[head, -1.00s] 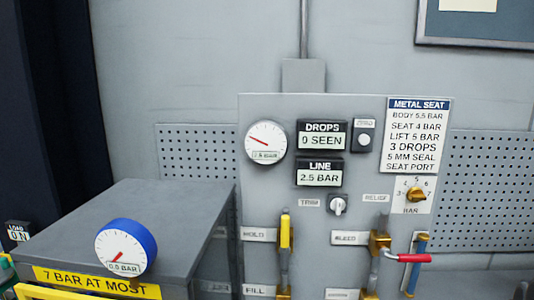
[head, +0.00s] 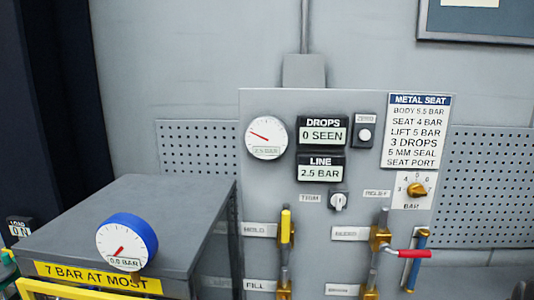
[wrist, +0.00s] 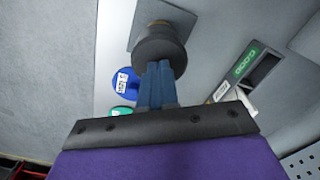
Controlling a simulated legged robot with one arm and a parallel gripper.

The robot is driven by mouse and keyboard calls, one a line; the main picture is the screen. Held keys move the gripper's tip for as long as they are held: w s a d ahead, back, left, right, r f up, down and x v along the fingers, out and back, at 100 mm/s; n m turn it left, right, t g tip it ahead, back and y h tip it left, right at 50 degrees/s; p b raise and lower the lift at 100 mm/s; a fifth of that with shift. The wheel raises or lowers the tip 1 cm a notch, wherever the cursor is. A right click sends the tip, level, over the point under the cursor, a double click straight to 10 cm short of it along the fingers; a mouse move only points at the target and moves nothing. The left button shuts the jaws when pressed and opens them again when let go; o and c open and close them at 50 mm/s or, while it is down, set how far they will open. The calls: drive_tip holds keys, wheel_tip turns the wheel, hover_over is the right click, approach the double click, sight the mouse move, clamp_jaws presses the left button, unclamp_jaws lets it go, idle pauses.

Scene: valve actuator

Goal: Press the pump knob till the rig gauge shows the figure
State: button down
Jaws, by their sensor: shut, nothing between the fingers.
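A dark round knob (wrist: 160,47), which looks like the pump knob, stands on a grey square plate in the wrist view. My gripper (wrist: 157,72) is shut and empty, with its blue fingers pointing at the knob and overlapping its near edge. I cannot tell whether they touch it. In the head view, a white gauge (head: 266,138) on the grey panel reads about 2.5 bar. The LINE display (head: 320,170) reads 2.5 BAR. I cannot tell which dial is the rig gauge.
The METAL SEAT card (head: 417,131) lists body 5.5, seat 4 and lift 5 bar. The DROPS display (head: 323,134) reads 0 SEEN. A yellow label (head: 97,279) says 7 BAR AT MOST. The grey box top (head: 150,200) is mostly clear.

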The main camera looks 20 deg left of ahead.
drive_tip(key=shift+f, duration=0.6)
drive_tip(key=shift+s+f, duration=0.1)
drive_tip(key=shift+f, duration=0.6)
drive_tip(key=shift+f+b, duration=0.4)
drive_tip(key=shift+f, duration=1.05)
drive_tip(key=shift+r, duration=0.1)
drive_tip(key=shift+r+p, duration=1.1)
drive_tip(key=shift+r, duration=2.05)
drive_tip(key=shift+f, duration=0.2)
